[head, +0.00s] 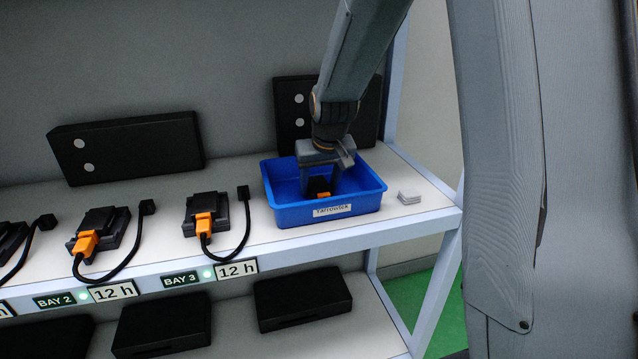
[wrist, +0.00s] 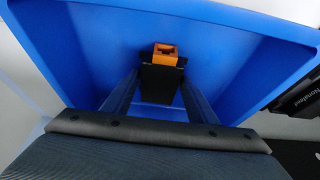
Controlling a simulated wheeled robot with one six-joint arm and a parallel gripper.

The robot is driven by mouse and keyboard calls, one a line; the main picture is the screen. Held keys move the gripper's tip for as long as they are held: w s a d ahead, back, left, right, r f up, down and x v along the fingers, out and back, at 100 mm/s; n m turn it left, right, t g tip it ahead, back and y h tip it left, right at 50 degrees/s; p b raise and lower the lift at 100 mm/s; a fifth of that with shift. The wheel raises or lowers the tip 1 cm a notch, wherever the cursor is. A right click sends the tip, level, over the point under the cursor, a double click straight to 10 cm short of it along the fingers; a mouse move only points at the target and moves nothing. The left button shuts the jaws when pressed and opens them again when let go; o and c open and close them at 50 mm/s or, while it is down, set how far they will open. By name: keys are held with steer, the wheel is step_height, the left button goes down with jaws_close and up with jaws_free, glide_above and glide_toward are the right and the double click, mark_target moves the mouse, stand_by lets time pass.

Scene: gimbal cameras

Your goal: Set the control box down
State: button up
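The control box (head: 318,186) is a small black block with an orange connector on its front. It is inside the blue bin (head: 282,214) labelled "Tarrowick", at the right end of the shelf. My gripper (head: 319,180) reaches down into the bin from above, with the box between its fingers. In the wrist view, the two fingers (wrist: 157,98) lie along both sides of the black box (wrist: 160,78), and its orange connector (wrist: 166,53) points away from me. The fingers look closed against it. Whether the box touches the bin floor, I cannot tell.
Similar boxes with orange plugs and black cables stand in the bays to the left, such as the one by BAY 3 (head: 206,214). Black cases (head: 126,148) lean at the back.

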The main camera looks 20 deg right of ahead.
steer(key=shift+o, duration=0.9)
steer(key=shift+r, duration=0.2)
steer(key=b+v, duration=0.1)
steer(key=v, duration=1.1)
